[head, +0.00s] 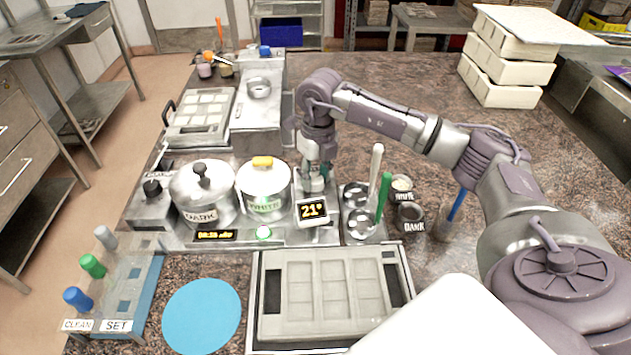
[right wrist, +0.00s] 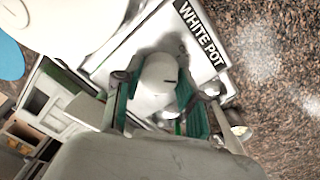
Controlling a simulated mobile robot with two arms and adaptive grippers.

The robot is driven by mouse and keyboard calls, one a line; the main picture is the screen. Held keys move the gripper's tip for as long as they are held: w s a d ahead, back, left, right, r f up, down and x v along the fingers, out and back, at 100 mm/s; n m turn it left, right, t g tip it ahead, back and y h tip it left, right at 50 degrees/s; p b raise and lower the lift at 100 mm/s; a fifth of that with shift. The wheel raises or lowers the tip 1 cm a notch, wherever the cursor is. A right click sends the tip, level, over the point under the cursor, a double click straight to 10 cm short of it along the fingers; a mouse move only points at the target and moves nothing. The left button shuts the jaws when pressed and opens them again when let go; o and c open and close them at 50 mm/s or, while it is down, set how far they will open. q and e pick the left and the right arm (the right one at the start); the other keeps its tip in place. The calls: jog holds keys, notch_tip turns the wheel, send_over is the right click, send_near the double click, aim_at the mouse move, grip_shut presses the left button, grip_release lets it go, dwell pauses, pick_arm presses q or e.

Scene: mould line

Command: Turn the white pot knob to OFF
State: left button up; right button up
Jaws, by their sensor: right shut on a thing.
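My right gripper (head: 315,181) reaches down onto the control box just right of the white pot (head: 264,190), a silver pot with a yellow lid handle and a WHITE label. In the right wrist view, the pale round knob (right wrist: 158,74) sits between the green-padded fingers (right wrist: 160,92), which are shut on it. The WHITE POT plate (right wrist: 202,35) lies beside the knob. The knob's pointer and any OFF mark cannot be made out. In the head view the fingers hide the knob. A display (head: 312,210) below reads 21°. My left gripper is not in view.
The dark pot (head: 202,195) stands left of the white pot, with a black knob (head: 152,188) at its left. Right of the gripper are a tray with white and green handled tools (head: 384,192) and small cups. A mould (head: 330,290) lies in front.

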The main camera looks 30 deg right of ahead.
aim_at(316, 176)
jog(key=n+b, duration=0.3)
jog(key=n, duration=0.2)
jog(key=shift+w, duration=0.1)
jog(key=shift+n+b, duration=0.8)
jog(key=shift+n, duration=1.1)
jog(key=shift+r, duration=0.1)
jog(key=o, duration=1.2)
jog(key=shift+c, duration=0.2)
jog(key=shift+r, duration=0.15)
notch_tip(316, 176, up, 12)
jog(key=shift+w+d+f, duration=0.2)
